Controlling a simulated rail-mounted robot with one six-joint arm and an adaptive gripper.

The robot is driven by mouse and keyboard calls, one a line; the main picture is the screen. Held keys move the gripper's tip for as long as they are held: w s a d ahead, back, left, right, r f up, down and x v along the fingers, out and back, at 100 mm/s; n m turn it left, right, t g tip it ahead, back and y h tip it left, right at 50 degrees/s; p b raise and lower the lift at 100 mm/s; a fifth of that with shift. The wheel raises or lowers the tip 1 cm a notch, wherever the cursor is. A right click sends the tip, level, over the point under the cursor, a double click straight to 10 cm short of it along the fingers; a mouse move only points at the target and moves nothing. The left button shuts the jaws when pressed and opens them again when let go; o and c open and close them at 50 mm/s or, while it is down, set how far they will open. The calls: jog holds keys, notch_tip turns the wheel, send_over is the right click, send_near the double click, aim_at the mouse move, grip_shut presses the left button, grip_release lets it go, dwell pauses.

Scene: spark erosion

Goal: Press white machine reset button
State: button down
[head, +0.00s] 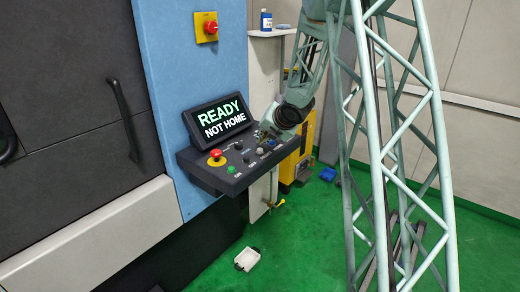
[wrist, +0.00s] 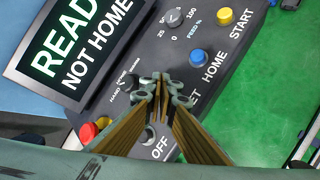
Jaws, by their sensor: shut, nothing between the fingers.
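The control panel (head: 215,178) has a row of buttons along its front edge. A small pale button (head: 260,151), apparently the white reset button, shows between the dark OFF button and the blue HOME button (wrist: 199,58). In the wrist view it is hidden behind my fingers; only the end of its label, "ET", shows beside them. My gripper (wrist: 161,80) is shut and empty, with its fingertips over the panel near that label. In the head view my gripper (head: 266,132) is over the panel's right part; contact cannot be told.
The screen (head: 220,118) reads "READY NOT HOME". A red emergency stop (head: 216,155), a green ON button (head: 231,170), a grey knob (wrist: 173,18) and a yellow START button (wrist: 224,16) stand close by. Green floor lies open beyond the panel's edge.

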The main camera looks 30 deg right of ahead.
aim_at(261, 150)
jog(key=shift+r+p, duration=1.35)
jog(key=shift+r, duration=0.7)
jog(key=s+a+r+m+g+h+b, duration=0.1)
jog(key=s+a+r+m+h+b, duration=0.1)
jog(key=s+a+r+m, duration=0.75)
jog(key=s+d+r+m+g+h+b, duration=0.15)
jog(key=s+r+m, duration=0.45)
jog(key=s, duration=0.8)
jog(key=s+a+f+m+g+y+b, duration=0.1)
jog(key=s+a+m, duration=0.2)
jog(key=s, duration=0.9)
jog(key=s+a+f+m+y+b, duration=0.1)
jog(key=s+a+m, duration=0.3)
jog(key=s+a, duration=0.5)
jog(key=s+a+f+m+g+y+b, duration=0.1)
jog(key=s+a+m+b, duration=0.2)
jog(key=s, duration=1.3)
jog(key=a+m, duration=0.1)
jog(key=a, duration=0.2)
jog(key=shift+g, duration=0.35)
jog(key=shift+m+y, duration=0.25)
